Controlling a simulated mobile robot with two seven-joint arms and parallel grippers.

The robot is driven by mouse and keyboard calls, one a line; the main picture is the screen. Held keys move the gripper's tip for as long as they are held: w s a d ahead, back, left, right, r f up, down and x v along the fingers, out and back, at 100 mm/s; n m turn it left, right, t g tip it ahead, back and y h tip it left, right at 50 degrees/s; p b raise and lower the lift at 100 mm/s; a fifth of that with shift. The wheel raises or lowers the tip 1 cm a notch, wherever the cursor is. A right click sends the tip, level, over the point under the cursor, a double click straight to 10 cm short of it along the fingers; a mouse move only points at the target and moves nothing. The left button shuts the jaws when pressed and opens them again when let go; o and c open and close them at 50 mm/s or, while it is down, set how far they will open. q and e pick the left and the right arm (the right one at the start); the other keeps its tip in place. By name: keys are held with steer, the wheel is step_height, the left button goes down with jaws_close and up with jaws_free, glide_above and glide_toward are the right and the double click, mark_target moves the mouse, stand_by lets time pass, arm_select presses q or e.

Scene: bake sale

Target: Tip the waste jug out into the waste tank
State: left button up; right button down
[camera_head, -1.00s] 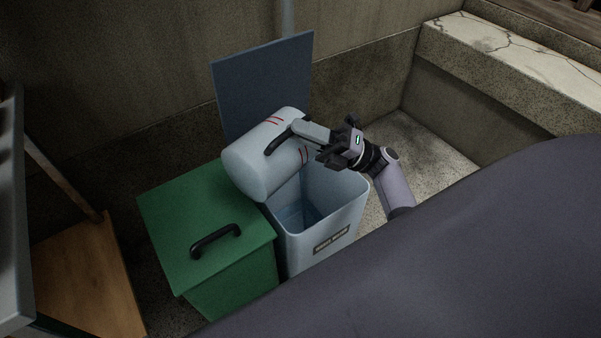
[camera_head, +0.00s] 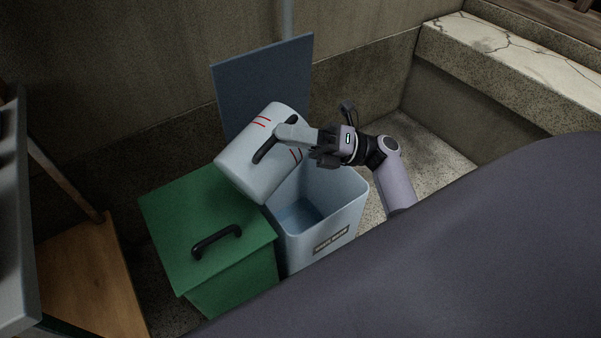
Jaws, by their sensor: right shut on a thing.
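The waste jug (camera_head: 252,172) is a pale grey-white cylinder with red marks and a dark handle. It is tilted well over, above the left back part of the waste tank and partly over the green box. The waste tank (camera_head: 347,205) is a light blue-grey open bin with a label on its front and bluish liquid or a blue floor inside. Its blue lid (camera_head: 264,80) stands up behind it. My right gripper (camera_head: 282,136) is shut on the jug's handle side. The jug's mouth is turned away, so any pouring is hidden. My left gripper is not in view.
A green lidded box (camera_head: 176,240) with a black handle stands directly left of the tank. A wooden shelf (camera_head: 85,270) is at far left. A wall is behind, and a stone ledge (camera_head: 510,50) at right. Bare floor shows right of the tank.

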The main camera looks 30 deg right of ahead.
mark_target(265, 153)
steer(key=a+p, duration=0.1)
steer(key=s+a+r+n+g+h+p, duration=0.1)
steer(key=a+n+p, duration=0.1)
steer(key=p, duration=0.1)
steer(key=shift+s+a+r+g+h, duration=0.15)
steer(key=shift+a+r+g+h, duration=0.1)
steer(key=shift+a+g+h, duration=0.05)
steer(key=p, duration=0.2)
steer(key=a+n+h+p, duration=0.2)
steer(key=p, duration=0.1)
steer(key=shift+s+f+g+p, duration=0.3)
steer(key=shift+s+f+p, duration=0.05)
steer(key=shift+s+f, duration=0.05)
steer(key=shift+a+f+n+h+p, duration=0.1)
steer(key=shift+a+n+h+p, duration=0.15)
steer(key=shift+p, duration=0.2)
steer(key=s+a+f+n+h+p, duration=0.2)
steer(key=a+f+n+h+p, duration=0.2)
steer(key=p, duration=0.9)
steer(key=shift+s+a+f+h, duration=0.25)
steer(key=shift+a+f+h, duration=0.3)
steer(key=shift+a+h, duration=0.8)
steer(key=shift+d+n, duration=0.15)
steer(key=shift+n, duration=0.1)
